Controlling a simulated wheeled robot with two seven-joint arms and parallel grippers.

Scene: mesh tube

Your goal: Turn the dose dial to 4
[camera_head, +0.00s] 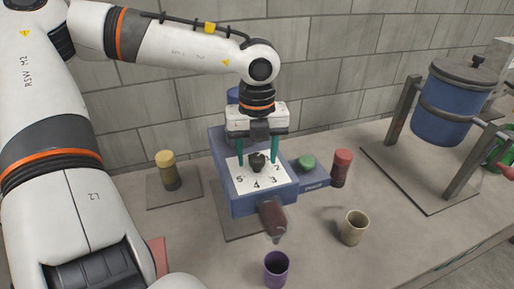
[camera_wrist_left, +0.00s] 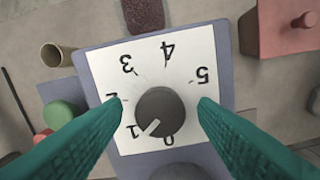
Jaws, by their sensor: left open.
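The dose dial (camera_head: 257,162) is a dark round knob on a white numbered plate (camera_head: 240,182) atop a blue-grey machine (camera_head: 250,205). In the left wrist view the dial (camera_wrist_left: 160,108) has a white pointer mark directed to the lower left, between 0 and 1. My left gripper (camera_head: 257,159) is over the plate, pointing down and open. Its teal fingers (camera_wrist_left: 160,100) stand on either side of the knob, with gaps visible, holding nothing. My right gripper is not in view.
A green button (camera_head: 306,163) and a red-topped jar (camera_head: 342,167) are right of the machine. A brown spout (camera_head: 272,217) juts from its front. A purple cup (camera_head: 276,268) and beige cup (camera_head: 354,227) stand in front. A yellow-topped jar (camera_head: 167,170) is left; a blue tank (camera_head: 445,115) is right.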

